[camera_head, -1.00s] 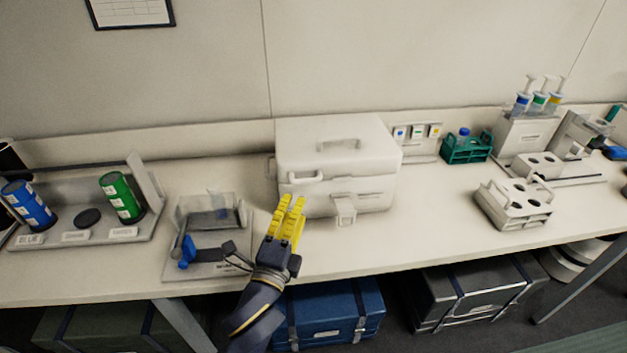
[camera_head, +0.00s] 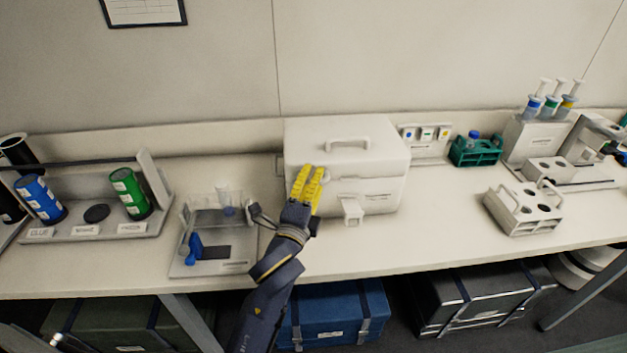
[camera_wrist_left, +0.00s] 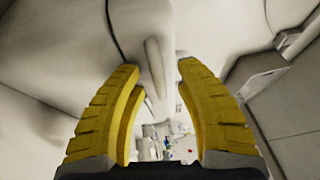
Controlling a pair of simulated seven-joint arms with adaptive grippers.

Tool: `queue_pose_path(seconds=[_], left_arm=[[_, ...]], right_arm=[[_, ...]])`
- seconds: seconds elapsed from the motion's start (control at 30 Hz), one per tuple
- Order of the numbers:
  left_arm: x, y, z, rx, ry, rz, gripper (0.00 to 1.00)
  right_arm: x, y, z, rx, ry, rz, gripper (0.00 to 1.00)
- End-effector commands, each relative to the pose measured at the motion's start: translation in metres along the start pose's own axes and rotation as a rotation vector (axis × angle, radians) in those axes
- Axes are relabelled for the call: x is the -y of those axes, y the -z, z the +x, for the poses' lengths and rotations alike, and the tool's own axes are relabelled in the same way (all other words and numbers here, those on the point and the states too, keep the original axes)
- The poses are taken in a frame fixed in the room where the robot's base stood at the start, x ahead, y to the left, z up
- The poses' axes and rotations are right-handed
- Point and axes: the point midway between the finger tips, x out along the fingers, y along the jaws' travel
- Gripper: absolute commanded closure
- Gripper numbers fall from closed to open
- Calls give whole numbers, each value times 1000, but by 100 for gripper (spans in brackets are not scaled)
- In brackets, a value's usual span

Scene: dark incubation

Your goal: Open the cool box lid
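The white cool box (camera_head: 380,190) stands upright on the bench with its lid (camera_head: 300,135) down. A handle (camera_head: 348,145) is on top of the lid, and a latch (camera_head: 352,210) hangs at the front. My left gripper (camera_head: 311,168) is at the box's front left, over the small front handle on the lid edge, which it mostly hides. In the left wrist view, the yellow fingers are apart on either side of a pale bar (camera_wrist_left: 155,70), likely that handle. I cannot tell whether they touch it. My right gripper is not in view.
A clear stand (camera_head: 205,250) with a blue part is left of my arm. A bottle rack (camera_head: 85,228) stands farther left. A white tube rack (camera_head: 525,215) and green rack (camera_head: 476,152) are to the right. Bench space before the box's right side is clear.

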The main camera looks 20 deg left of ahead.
Motion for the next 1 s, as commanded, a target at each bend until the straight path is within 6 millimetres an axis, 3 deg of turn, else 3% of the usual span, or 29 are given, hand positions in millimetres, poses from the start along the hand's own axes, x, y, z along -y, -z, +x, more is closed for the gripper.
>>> queue_pose_path(seconds=[0.1, 0.4, 0.83, 1.0], left_arm=[[0, 0, 0, 0, 0, 0, 65], [0, 0, 0, 0, 0, 0, 100], [1, 0, 0, -1, 0, 0, 100], [9, 10, 6, -18, 4, -2, 100]], right_arm=[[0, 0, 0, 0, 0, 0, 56], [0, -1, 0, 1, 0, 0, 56], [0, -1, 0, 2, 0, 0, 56], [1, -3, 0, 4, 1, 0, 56]])
